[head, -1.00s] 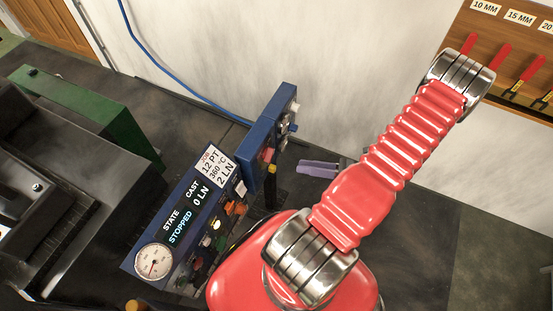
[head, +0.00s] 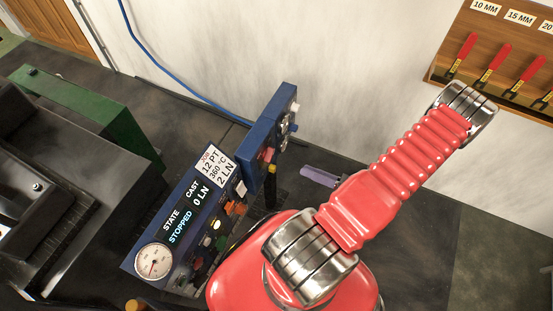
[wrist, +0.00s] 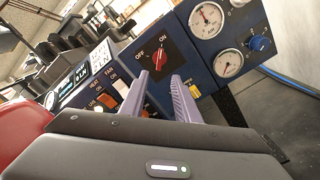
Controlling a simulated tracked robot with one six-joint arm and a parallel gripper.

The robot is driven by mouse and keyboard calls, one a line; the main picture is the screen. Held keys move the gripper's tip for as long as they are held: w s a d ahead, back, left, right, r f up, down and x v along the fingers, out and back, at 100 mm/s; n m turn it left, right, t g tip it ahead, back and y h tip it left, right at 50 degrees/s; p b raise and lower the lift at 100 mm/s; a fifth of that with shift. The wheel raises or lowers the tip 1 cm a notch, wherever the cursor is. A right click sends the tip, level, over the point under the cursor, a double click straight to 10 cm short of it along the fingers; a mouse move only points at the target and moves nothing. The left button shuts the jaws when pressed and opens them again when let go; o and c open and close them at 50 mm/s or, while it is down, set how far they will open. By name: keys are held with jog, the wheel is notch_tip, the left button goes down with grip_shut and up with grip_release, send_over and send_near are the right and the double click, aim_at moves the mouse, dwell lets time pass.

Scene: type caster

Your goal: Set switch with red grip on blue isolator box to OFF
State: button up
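The blue isolator box (head: 272,130) stands edge-on in the head view; its dark blue face (wrist: 183,61) shows in the wrist view. The red grip of the switch (wrist: 160,57) sits on that face, with OFF printed to its left and ON above it. I cannot tell for sure which mark the grip points at. My gripper (wrist: 158,76) is open and empty, its two purple fingers spread just below the switch in the picture, seemingly short of it. In the head view the purple fingers (head: 320,176) lie right of the box, partly hidden by my arm.
The box also carries gauges (wrist: 208,20), a blue knob (wrist: 259,43) and a yellow part (wrist: 195,91) near the right finger. A control panel (head: 180,225) with display, dial and buttons adjoins at lower left. A blue cable (head: 165,72) runs along the wall.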

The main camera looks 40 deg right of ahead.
aim_at(269, 155)
jog(key=x, duration=1.2)
jog(key=shift+w, duration=0.2)
grip_shut()
